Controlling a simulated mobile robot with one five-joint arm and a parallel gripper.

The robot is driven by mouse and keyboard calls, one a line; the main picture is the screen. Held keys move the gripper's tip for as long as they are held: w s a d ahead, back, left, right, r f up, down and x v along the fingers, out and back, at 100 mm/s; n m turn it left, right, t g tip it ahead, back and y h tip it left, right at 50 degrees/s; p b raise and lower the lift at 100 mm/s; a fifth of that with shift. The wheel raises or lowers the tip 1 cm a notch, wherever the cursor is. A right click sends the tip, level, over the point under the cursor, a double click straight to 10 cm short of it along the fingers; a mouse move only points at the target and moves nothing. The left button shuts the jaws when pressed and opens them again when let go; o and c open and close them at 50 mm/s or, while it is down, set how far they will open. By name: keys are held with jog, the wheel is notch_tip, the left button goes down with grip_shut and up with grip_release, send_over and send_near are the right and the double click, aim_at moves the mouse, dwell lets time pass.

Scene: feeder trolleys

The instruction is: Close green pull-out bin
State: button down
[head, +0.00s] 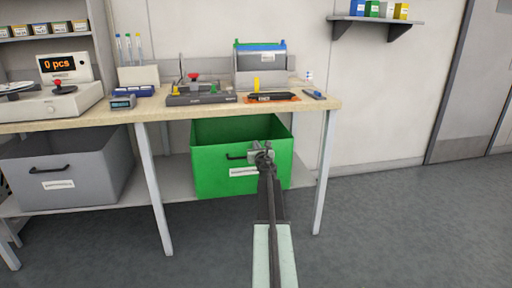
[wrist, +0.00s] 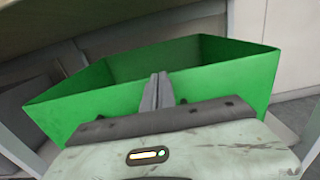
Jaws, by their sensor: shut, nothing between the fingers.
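The green pull-out bin (head: 210,176) stands out under the workbench, on the lower shelf level, with its open top showing. Its front face has a dark handle and a white label. My gripper (head: 260,150) is shut and empty in front of the bin's front face, just right of the handle, hiding part of the face. In the wrist view the green bin (wrist: 95,108) fills the middle, its inside empty as far as I can see. My gripper's fingers (wrist: 158,85) are together against the front wall's upper part; whether they touch it I cannot tell.
A grey bin (head: 95,180) is under the bench at left. The workbench (head: 160,112) has metal legs beside the green bin and bears a scale (head: 50,98), a fixture (head: 200,98) and small tools. The floor (head: 400,220) at right is clear.

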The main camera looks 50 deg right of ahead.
jog(key=x, duration=0.4)
jog(key=shift+w+d+r, duration=0.1)
jog(key=shift+d, duration=0.1)
jog(key=v, duration=1.4)
jog(key=shift+s+a, duration=0.25)
